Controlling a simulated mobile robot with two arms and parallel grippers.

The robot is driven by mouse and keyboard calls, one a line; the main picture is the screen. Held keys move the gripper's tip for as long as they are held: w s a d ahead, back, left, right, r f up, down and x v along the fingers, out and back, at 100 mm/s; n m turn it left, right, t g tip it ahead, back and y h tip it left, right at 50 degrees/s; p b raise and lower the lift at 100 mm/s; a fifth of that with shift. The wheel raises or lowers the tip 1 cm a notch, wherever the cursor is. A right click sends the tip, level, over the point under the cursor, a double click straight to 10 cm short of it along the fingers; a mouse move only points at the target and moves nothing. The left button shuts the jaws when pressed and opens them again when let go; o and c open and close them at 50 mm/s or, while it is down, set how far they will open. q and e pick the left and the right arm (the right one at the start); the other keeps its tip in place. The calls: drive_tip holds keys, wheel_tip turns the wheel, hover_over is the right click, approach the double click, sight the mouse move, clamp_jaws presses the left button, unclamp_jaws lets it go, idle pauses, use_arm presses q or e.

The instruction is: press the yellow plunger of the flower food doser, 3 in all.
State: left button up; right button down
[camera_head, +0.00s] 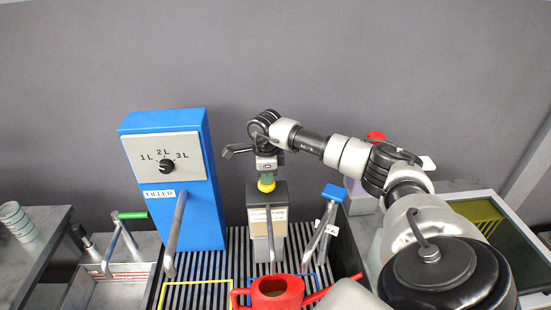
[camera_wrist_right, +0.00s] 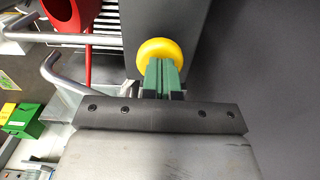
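The flower food doser (camera_head: 281,198) is a dark box with a pale label and a bent spout, standing mid-picture in the head view. Its yellow plunger (camera_head: 266,186) is on top. My right gripper (camera_head: 266,177) is directly above the plunger, pointing down. In the right wrist view its green fingers (camera_wrist_right: 162,74) are shut together with nothing between them. Their tips overlap the round yellow plunger (camera_wrist_right: 158,52); I cannot tell whether they press on it. A red watering can (camera_head: 276,292) stands below the doser's spout. My left gripper is not in view.
A blue filler (camera_head: 205,215) with a dial stands left of the doser. A blue-topped lever (camera_head: 334,193) is to the right. The slatted grate (camera_head: 215,265) bears yellow and blue outlines. Stacked cups (camera_head: 17,222) stand far left; a dark tray (camera_head: 500,235) is right.

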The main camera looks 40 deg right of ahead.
drive_tip(key=shift+f, duration=0.55)
wheel_tip(320, 180, up, 8)
drive_tip(key=p, duration=0.5)
drive_tip(key=shift+r, duration=0.2)
drive_tip(key=shift+f, duration=0.1)
idle(0.4)
